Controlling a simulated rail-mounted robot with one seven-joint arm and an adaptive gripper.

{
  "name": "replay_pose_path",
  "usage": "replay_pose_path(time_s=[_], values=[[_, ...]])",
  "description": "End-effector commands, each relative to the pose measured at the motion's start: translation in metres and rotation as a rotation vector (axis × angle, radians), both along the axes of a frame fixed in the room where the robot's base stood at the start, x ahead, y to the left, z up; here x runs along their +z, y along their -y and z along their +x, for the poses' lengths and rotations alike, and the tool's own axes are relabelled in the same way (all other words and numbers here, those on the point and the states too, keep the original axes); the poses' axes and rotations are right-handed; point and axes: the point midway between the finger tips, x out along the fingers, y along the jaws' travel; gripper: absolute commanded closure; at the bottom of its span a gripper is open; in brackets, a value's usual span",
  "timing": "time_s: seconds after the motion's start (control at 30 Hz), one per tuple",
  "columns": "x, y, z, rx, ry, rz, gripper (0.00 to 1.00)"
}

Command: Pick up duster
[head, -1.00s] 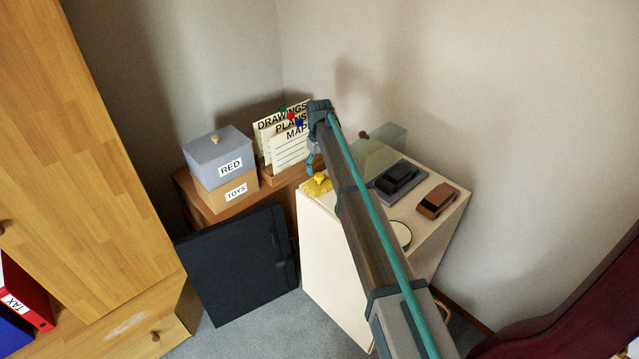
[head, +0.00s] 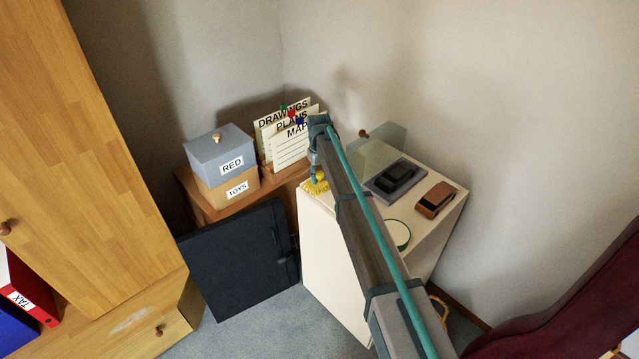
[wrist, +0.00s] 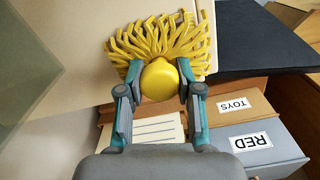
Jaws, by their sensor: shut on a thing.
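The duster (wrist: 160,45) is yellow, with a fringe of thick strands and a round yellow knob. In the wrist view my gripper (wrist: 159,82) has its two fingers closed on either side of the knob, with the fringe beyond the fingertips. In the head view the duster (head: 316,184) shows at the near left corner of the cream cabinet top, just below my gripper (head: 315,172). My arm hides part of it there. I cannot tell whether the fringe still touches the cabinet top.
The cream cabinet (head: 335,245) also holds a dark toy car on a grey base (head: 394,180), a brown car (head: 436,200) and a green-rimmed round item (head: 397,235). Left stand labelled boxes (head: 220,165), a card holder (head: 285,140) and a black panel (head: 240,262).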

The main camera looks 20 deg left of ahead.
Motion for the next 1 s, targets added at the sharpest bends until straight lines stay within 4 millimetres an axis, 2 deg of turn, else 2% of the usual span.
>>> replay_pose_path(time_s=[0.03,0.1,0.57,0.77,1.0], values=[[0.000,0.000,0.000,0.000,0.000,0.000,0.93],[0.000,0.000,0.000,0.000,0.000,0.000,1.00],[0.007,0.000,0.000,0.000,0.001,0.002,1.00],[0.030,0.000,0.000,0.000,0.003,0.002,1.00],[0.082,0.024,-0.043,0.000,0.003,0.002,1.00]])
